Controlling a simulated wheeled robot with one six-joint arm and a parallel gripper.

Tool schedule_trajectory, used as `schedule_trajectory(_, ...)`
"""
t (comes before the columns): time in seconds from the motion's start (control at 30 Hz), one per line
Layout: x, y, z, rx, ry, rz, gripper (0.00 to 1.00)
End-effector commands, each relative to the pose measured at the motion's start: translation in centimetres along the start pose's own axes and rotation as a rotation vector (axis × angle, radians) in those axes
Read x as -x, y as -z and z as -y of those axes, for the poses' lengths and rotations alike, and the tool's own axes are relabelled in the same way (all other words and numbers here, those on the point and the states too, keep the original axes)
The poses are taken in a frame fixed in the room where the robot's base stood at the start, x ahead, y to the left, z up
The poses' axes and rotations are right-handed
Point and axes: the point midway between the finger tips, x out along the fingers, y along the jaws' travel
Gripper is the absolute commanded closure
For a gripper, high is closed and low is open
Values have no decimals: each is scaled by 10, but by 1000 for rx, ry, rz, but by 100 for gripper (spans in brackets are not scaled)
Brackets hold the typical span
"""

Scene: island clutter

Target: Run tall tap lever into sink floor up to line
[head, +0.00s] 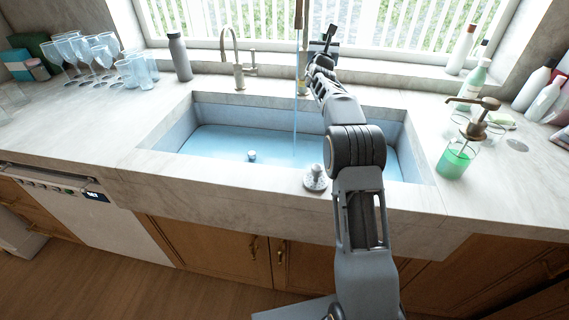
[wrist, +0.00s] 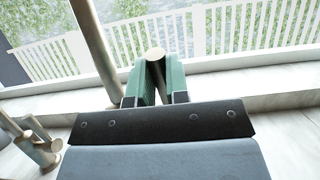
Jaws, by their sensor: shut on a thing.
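The tall tap (head: 299,25) stands behind the sink, and its pipe (wrist: 95,45) rises left of my fingers in the wrist view. A thin stream of water (head: 295,115) falls from it into the sink (head: 180,128). Pale blue water (head: 215,140) covers the sink floor. I cannot make out a distinct fill line. My gripper (head: 323,48) is at the tall tap's side. Its green fingers (wrist: 155,82) are shut on the round metal tap lever (wrist: 155,54), whose end shows between them. My arm hides part of the sink's right side.
A shorter curved tap (head: 236,62) stands left. A small knob (head: 252,156) sits in the water, and a metal stopper (head: 315,178) rests on the front rim. Glasses (head: 85,55) and a grey bottle (head: 180,57) stand left; a green soap dispenser (head: 457,158) stands right.

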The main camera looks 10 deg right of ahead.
Motion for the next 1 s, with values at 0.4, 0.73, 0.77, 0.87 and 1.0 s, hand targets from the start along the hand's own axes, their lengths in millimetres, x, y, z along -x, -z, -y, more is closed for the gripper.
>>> schedule_trajectory(0.4, -2, 0, 0, 0, 0, -30, 100)
schedule_trajectory(0.73, -4, -1, 0, 0, 0, -37, 100)
schedule_trajectory(0.77, -4, -2, 0, 0, 0, -41, 100)
schedule_trajectory(0.87, -6, -3, 0, 0, 0, -55, 100)
schedule_trajectory(1.0, -9, -4, 0, -1, 0, -85, 100)
